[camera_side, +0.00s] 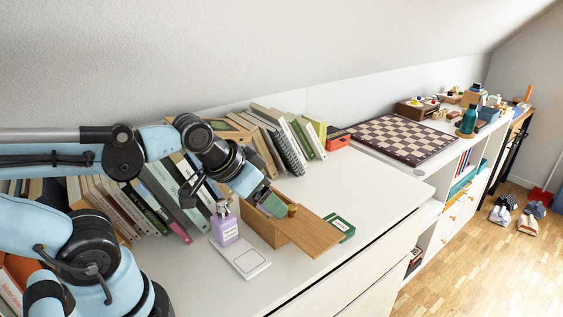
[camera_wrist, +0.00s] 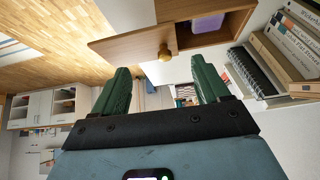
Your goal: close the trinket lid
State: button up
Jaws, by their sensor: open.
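A small wooden trinket box (camera_side: 262,228) stands on the white top. Its flat wooden lid (camera_side: 312,236) is slid out to the right, leaving part of the box open. In the wrist view the lid (camera_wrist: 125,42) extends left and the open box (camera_wrist: 232,20) is on the right, with a purple item (camera_wrist: 207,22) inside. A round knob (camera_wrist: 164,53) sits on the lid; it also shows in the side view (camera_side: 292,209). My gripper (camera_side: 276,207) is over the box beside the knob. In the wrist view its green fingers (camera_wrist: 161,72) are apart, with the knob ahead of the gap; I cannot tell if they touch.
A lilac bottle (camera_side: 226,230) and a white card (camera_side: 241,259) are left of the box. A green box (camera_side: 341,227) lies behind the lid. Books (camera_side: 285,135) line the wall. A chessboard (camera_side: 403,137) is farther right, with clear surface before it.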

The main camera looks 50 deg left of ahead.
jog(key=shift+c, duration=1.1)
jog(key=shift+w+d+r+m, duration=0.15)
jog(key=shift+m, duration=0.25)
jog(key=shift+c, duration=1.2)
jog(key=d+r+m+g, duration=0.1)
jog(key=m, duration=0.2)
jog(key=w+d+r+m+g, duration=0.1)
jog(key=d+m, duration=0.1)
jog(key=m, duration=0.1)
jog(key=w+d+m+g+y, duration=0.1)
jog(key=m, duration=0.2)
jog(key=shift+w+d+r+g, duration=0.2)
jog(key=shift+r+g, duration=0.1)
jog(key=shift+r, duration=0.1)
grip_shut()
jog(key=w+d+r+m+g+y, duration=0.25)
jog(key=d+m, duration=0.25)
jog(key=m, duration=0.6)
send_near(294, 220)
jog(key=shift+y, duration=0.45)
jog(key=d+f, duration=0.2)
jog(key=f, duration=0.2)
jog(key=shift+s+d+f, duration=0.15)
jog(key=shift+d+f, duration=0.05)
jog(key=shift+d, duration=0.2)
jog(key=shift+w+a, duration=0.2)
jog(key=shift+a, duration=0.75)
jog(key=shift+w+a, duration=0.2)
jog(key=shift+a, duration=0.75)
